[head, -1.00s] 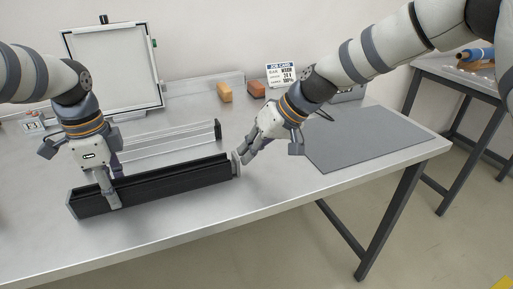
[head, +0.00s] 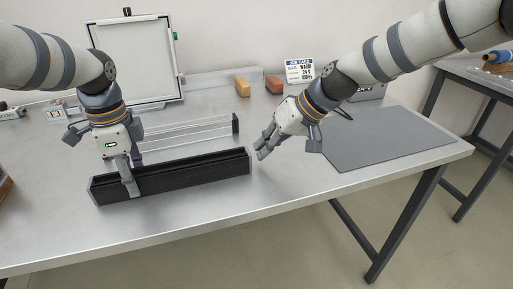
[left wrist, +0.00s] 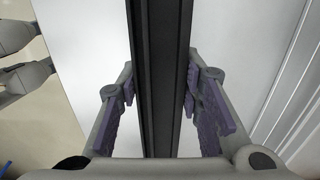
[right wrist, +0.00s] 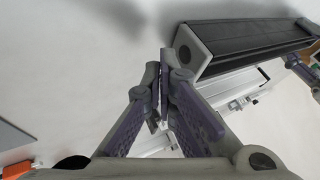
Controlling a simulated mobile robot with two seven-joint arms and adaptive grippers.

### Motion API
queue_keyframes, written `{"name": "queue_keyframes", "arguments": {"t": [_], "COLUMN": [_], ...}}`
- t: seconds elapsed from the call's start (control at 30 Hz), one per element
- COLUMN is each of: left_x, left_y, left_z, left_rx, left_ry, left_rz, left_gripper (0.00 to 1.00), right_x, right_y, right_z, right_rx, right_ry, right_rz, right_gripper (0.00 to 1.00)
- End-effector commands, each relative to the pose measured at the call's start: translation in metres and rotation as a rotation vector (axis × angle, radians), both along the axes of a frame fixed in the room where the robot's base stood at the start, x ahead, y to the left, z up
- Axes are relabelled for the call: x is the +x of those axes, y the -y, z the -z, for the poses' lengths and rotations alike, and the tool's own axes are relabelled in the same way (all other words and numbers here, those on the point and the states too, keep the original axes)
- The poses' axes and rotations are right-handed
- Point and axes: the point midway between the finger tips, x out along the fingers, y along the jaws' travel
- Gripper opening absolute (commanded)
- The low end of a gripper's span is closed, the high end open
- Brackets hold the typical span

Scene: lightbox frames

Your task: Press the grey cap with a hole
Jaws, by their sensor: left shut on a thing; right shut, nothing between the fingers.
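A long black profile bar (head: 195,178) lies on the bench. The grey cap with a hole (right wrist: 190,54) is at the bar's end in the right wrist view, its face pale around a dark round hole; I see no clear gap behind it. My left gripper (head: 132,192) is shut on the bar near its left end; in the left wrist view the fingers flank the bar (left wrist: 160,80). My right gripper (head: 262,152) is shut and empty, just beyond the bar's right end. In the right wrist view its fingertips (right wrist: 163,52) are beside the cap, apparently apart from it.
A clear or silvery rail (head: 190,132) with a dark end lies behind the bar. A grey mat (head: 385,138) covers the right of the bench. A framed white panel (head: 135,62), orange and brown blocks (head: 243,87) and a job card (head: 299,71) stand at the back.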

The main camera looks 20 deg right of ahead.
Motion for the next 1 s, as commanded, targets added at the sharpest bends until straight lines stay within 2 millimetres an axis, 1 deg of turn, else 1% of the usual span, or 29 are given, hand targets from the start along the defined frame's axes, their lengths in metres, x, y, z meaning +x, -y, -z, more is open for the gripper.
{"name": "queue_keyframes", "arguments": {"t": [0.03, 0.07, 0.1, 0.3, 0.4, 0.5, 0.67, 0.97, 1.0], "left_x": [0.0, 0.0, 0.0, 0.0, 0.0, 0.0, 0.0, 0.0, 0.0], "left_y": [0.0, 0.0, 0.0, -0.001, -0.001, -0.002, -0.002, -0.002, -0.003], "left_z": [0.001, 0.001, 0.001, 0.001, 0.001, 0.001, 0.001, 0.001, 0.001], "left_rx": [0.0, 0.0, 0.0, 0.002, 0.002, 0.003, 0.003, 0.005, 0.005], "left_ry": [-0.001, -0.001, -0.001, -0.001, -0.001, -0.001, -0.001, 0.0, 0.0], "left_rz": [-0.001, -0.001, -0.001, -0.001, -0.001, -0.002, -0.002, -0.002, -0.002], "left_gripper": [0.0, 0.0, 0.0, 0.0, 0.0, 0.0, 0.0, 0.0, 0.37], "right_x": [0.001, 0.001, -0.004, -0.022, -0.029, -0.033, -0.036, -0.036, -0.036], "right_y": [0.013, 0.02, 0.023, 0.046, 0.054, 0.06, 0.064, 0.063, 0.063], "right_z": [0.0, -0.003, -0.014, -0.052, -0.066, -0.075, -0.08, -0.08, -0.08], "right_rx": [0.002, 0.001, -0.001, -0.001, -0.001, -0.001, -0.001, -0.002, -0.002], "right_ry": [0.001, 0.003, 0.007, 0.006, 0.004, 0.004, 0.002, 0.002, 0.002], "right_rz": [0.007, 0.007, 0.003, 0.004, 0.004, 0.004, 0.004, 0.005, 0.005], "right_gripper": [0.0, 0.0, 0.0, 0.0, 0.0, 0.0, 0.0, 0.0, 0.0]}}
